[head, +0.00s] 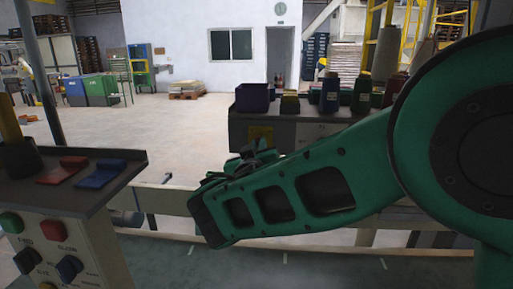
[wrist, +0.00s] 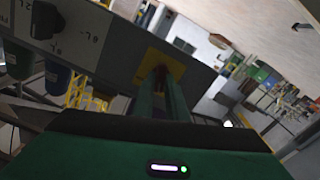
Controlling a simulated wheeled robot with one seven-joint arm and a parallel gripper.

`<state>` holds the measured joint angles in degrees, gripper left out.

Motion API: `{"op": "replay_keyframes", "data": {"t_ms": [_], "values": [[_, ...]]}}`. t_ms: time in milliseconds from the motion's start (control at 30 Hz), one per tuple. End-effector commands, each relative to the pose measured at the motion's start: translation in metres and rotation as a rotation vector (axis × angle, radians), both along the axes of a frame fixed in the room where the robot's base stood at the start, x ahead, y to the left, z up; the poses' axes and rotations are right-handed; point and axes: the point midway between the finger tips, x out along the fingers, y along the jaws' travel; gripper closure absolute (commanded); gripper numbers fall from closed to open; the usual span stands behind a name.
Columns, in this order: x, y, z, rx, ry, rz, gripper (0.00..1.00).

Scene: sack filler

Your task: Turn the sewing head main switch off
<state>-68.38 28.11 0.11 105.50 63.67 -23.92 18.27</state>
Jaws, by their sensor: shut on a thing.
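The main switch shows in the wrist view as a small dark red handle (wrist: 159,77) on a yellow plate (wrist: 178,66), set in a grey panel. The same yellow plate (head: 261,134) shows in the head view on the front of the grey housing. My gripper (wrist: 162,82) has its green fingers at the plate, shut on the switch handle, whose middle is mostly hidden between them. In the head view my gripper (head: 250,160) is a dark, partly hidden shape beyond my green wrist. The handle's angle cannot be read clearly.
Several bins and cones stand on the grey housing (head: 310,130). Open floor (head: 180,125) lies behind.

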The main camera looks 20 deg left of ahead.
Motion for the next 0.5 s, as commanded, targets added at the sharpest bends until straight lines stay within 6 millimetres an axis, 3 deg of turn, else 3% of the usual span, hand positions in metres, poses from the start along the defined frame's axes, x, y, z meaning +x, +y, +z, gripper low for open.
{"op": "replay_keyframes", "data": {"t_ms": [500], "values": [[-0.0027,0.0038,-0.0021,-0.360,-0.084,0.005,1.00]]}}
